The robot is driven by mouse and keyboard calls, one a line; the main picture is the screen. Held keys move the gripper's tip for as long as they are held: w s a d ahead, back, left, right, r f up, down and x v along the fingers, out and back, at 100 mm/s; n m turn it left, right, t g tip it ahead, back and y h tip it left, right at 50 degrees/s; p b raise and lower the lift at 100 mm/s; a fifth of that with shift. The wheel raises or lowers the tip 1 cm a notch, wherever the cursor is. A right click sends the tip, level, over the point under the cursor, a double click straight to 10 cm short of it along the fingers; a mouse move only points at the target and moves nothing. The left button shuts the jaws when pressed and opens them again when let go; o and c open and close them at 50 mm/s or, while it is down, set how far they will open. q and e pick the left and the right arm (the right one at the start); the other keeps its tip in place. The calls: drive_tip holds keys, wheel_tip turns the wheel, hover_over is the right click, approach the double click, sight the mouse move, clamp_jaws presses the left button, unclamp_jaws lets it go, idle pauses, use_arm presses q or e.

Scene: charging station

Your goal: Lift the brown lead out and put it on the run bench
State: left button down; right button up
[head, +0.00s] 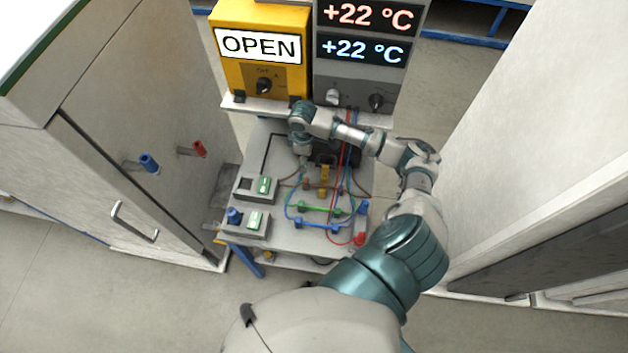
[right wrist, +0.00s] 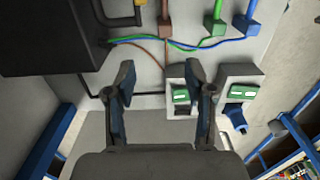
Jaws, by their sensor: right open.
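The brown lead shows as a brown plug (head: 306,184) with a thin brown wire on the bench top (head: 262,150). In the right wrist view a brown plug (right wrist: 165,28) stands near the top edge, and a brown wire runs down from there toward the space between my fingers. My right gripper (head: 303,150) is above the back left of the bench, apart from the brown plug. In the right wrist view my right gripper (right wrist: 163,92) is open with nothing between its fingers. My left gripper is out of view. I cannot tell which surface is the run bench.
Green (head: 322,209) and blue (head: 316,225) leads lie close to the brown one. Meters with green windows (head: 264,185) stand at the left. A dark box (right wrist: 45,38) is beside my fingers. A yellow OPEN panel (head: 261,75) rises behind; tall cabinets flank the bench.

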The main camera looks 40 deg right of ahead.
hover_over(305, 181)
drive_tip(key=f, duration=0.4)
drive_tip(key=d+f, duration=0.1)
drive_tip(key=f, duration=0.1)
drive_tip(key=shift+s, duration=0.35)
drive_tip(key=f, duration=0.4)
drive_tip(key=shift+w+a+f, duration=0.15)
drive_tip(key=shift+w+a, duration=0.05)
drive_tip(key=shift+w, duration=0.15)
drive_tip(key=shift+f, duration=0.25)
drive_tip(key=shift+a+f+p, duration=0.25)
drive_tip(key=shift+f+p, duration=0.15)
drive_tip(key=shift+f, duration=0.45)
drive_tip(key=f, duration=0.3)
drive_tip(key=shift+w+f, duration=0.2)
drive_tip(key=shift+f, duration=0.05)
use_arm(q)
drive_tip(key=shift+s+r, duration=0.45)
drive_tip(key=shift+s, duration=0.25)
use_arm(e)
clamp_jaws()
